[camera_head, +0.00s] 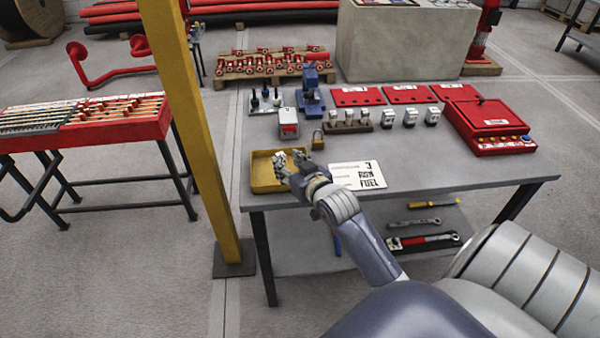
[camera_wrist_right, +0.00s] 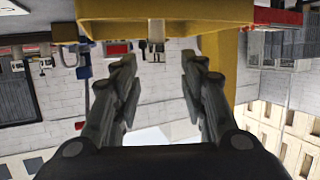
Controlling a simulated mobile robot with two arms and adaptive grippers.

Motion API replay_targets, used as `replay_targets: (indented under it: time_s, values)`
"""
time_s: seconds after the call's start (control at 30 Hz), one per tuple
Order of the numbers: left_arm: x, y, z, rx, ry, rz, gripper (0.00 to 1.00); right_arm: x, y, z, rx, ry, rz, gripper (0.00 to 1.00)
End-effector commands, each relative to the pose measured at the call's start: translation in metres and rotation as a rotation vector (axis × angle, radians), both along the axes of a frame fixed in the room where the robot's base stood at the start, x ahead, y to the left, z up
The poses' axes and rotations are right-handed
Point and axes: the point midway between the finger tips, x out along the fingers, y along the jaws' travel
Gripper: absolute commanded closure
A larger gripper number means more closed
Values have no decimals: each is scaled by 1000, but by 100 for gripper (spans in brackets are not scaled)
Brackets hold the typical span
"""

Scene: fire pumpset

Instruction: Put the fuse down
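A small pale piece (camera_wrist_right: 156,30) shows beyond the fingertips, against the yellow tray (camera_wrist_right: 112,30). It may be the fuse, but it is too small to be sure. It does not touch either finger in this view. In the head view the gripper hides part of the tray, and I cannot make out a fuse there. My left gripper is not in view.
A white card with lettering (camera_head: 357,176) lies right of the tray. A brass padlock (camera_head: 318,141), a blue device (camera_head: 310,98) and a red box (camera_head: 490,125) stand behind it. A yellow post (camera_head: 190,120) rises close to the bench's left edge. The bench's front right is clear.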

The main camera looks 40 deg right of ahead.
Motion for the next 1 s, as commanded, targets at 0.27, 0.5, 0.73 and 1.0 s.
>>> replay_targets:
  time_s: [0.27, 0.5, 0.73, 1.0]
  values:
    - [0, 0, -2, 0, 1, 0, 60, -48, 8, 14, -1, 1, 0, 60]
    - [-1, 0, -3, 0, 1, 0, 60, -68, 11, 21, 0, 0, -1, 60]
    - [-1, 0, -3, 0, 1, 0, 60, -70, 12, 22, 0, 0, 0, 60]
    - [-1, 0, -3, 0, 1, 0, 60, -69, 12, 22, 0, 0, 0, 60]
